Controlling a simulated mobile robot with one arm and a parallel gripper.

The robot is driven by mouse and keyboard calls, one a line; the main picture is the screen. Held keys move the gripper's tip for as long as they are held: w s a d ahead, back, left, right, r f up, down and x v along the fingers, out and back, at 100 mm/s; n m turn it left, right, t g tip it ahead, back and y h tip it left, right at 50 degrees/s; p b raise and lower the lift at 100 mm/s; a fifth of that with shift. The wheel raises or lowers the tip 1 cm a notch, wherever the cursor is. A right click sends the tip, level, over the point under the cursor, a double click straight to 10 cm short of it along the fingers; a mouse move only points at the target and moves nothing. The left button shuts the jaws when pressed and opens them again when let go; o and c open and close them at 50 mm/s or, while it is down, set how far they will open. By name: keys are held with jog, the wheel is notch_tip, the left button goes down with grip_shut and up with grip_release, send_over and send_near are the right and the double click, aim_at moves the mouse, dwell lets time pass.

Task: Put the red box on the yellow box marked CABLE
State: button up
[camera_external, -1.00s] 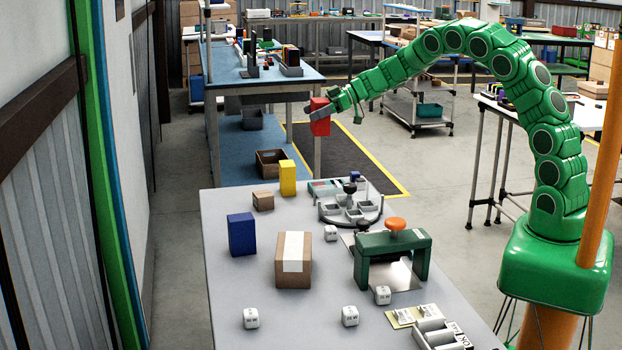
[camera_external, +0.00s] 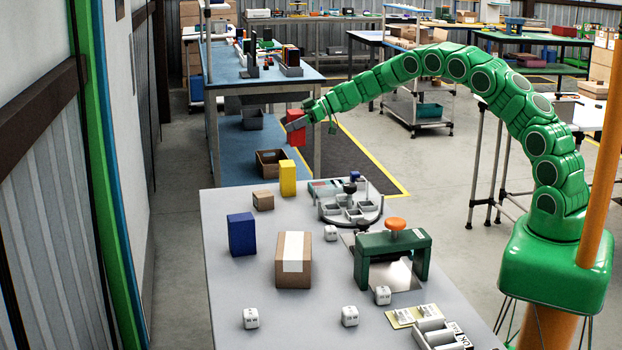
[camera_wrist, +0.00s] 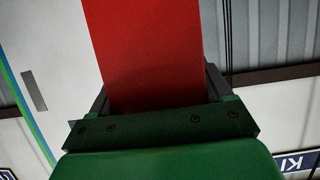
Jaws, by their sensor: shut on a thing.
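The red box (camera_external: 296,129) is held in my gripper (camera_external: 298,122), raised in the air above the far end of the grey table. It also fills the upper middle of the wrist view (camera_wrist: 148,55), between the jaws of my gripper (camera_wrist: 155,95). A yellow box (camera_external: 288,178) stands upright on the table below the red box, which is apart from it. No marking on the yellow box is readable from here.
On the grey table (camera_external: 235,300) stand a blue box (camera_external: 242,234), a brown carton with a white strip (camera_external: 293,260), a small brown box (camera_external: 263,200), a round compartment tray (camera_external: 350,213), a green stand (camera_external: 392,256) and several white cubes.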

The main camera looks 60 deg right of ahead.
jog(key=shift+w+f, duration=0.65)
jog(key=shift+f, duration=0.6)
jog(key=shift+w+f, duration=0.65)
jog(key=shift+f, duration=0.6)
jog(key=shift+w+f, duration=0.65)
jog(key=shift+f, duration=0.6)
jog(key=o, duration=1.2)
jog(key=shift+f, duration=0.15)
jog(key=shift+c, duration=0.2)
jog(key=shift+s+d+r, duration=0.1)
jog(key=shift+d+r, duration=0.05)
jog(key=shift+r, duration=0.05)
jog(key=v, duration=1.1)
jog(key=shift+s+d, duration=0.3)
